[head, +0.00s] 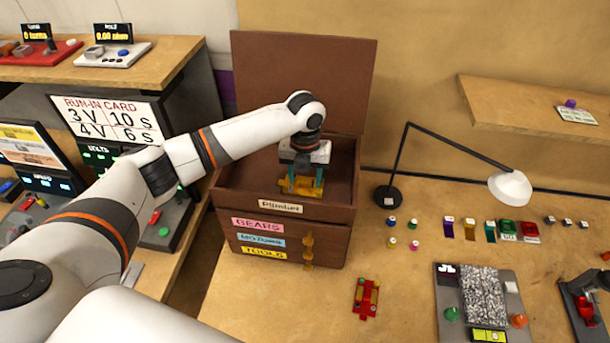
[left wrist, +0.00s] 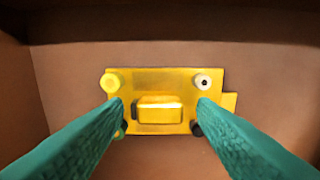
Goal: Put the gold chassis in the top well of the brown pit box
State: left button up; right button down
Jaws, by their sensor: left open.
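The brown pit box (head: 225,196) stands with its lid (head: 305,80) raised and its top well open. The gold chassis (head: 300,190) lies inside the top well; it also shows in the left wrist view (left wrist: 155,82), flat on the brown floor, with a raised block in its middle and round parts at its corners. My left gripper (head: 302,182) is over the chassis in the well. Its teal fingers (left wrist: 160,105) are open, one at each side of the chassis's middle. Whether they touch it I cannot tell. My right gripper is not in view.
The box front has drawers with pink, blue and yellow labels and gold knobs (head: 308,254). A red chassis (head: 366,298) lies on the table in front. A desk lamp (head: 510,188) stands right of the box. Small coloured parts and a grey device (head: 483,300) are further right.

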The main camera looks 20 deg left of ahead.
aim_at(305, 180)
pick_arm(q)
notch_tip(305, 180, up, 12)
jog(key=b, duration=0.4)
jog(key=shift+f, duration=0.1)
dwell(0.3)
